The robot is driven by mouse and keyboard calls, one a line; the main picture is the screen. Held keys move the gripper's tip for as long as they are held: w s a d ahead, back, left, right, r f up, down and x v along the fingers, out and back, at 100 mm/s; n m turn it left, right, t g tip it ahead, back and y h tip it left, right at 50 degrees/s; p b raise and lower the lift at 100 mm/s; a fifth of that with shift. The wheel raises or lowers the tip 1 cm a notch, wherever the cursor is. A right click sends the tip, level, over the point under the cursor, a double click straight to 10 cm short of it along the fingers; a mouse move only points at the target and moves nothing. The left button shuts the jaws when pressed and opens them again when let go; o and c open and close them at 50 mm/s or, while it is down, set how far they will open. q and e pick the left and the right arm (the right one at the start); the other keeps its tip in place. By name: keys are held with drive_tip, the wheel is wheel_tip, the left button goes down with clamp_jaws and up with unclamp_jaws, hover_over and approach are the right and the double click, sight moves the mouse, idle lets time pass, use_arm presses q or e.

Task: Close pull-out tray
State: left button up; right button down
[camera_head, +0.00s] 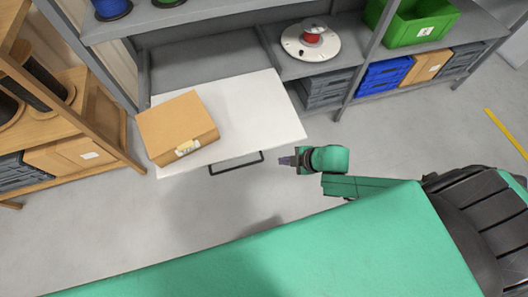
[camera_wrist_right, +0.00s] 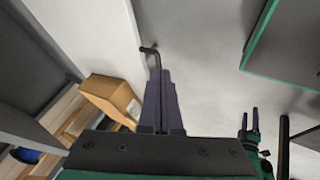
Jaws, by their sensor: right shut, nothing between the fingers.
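The white pull-out tray (camera_head: 245,110) sticks out from the grey shelf in the head view, with a cardboard box (camera_head: 178,127) lying on it. Its dark bar handle (camera_head: 237,162) is on the front edge. My right gripper (camera_head: 283,160) is shut and empty, just right of the handle and apart from it in the head view. In the right wrist view the shut fingers (camera_wrist_right: 160,75) point towards the handle's end (camera_wrist_right: 150,50); I cannot tell if they touch. A small dark two-fingered gripper (camera_wrist_right: 249,122), seemingly my left one, shows there; its opening is unclear.
The grey shelf holds a white reel (camera_head: 311,42), a green crate (camera_head: 415,25) and a blue crate (camera_head: 385,74). A wooden rack (camera_head: 100,120) stands left of the tray. Grey floor (camera_head: 220,215) before the tray is clear.

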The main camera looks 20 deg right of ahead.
sight(262, 151)
use_arm(q)
drive_tip(key=shift+d+f+b, duration=0.25)
drive_tip(key=shift+f+b, duration=0.3)
drive_tip(key=shift+f, duration=0.15)
use_arm(e)
drive_tip(key=w+a+f, duration=0.3)
drive_tip(key=w+f, duration=0.3)
drive_tip(key=w, duration=0.2)
drive_tip(key=shift+f, duration=0.4)
use_arm(q)
drive_tip(key=shift+w, duration=0.1)
use_arm(e)
drive_tip(key=shift+w, duration=0.2)
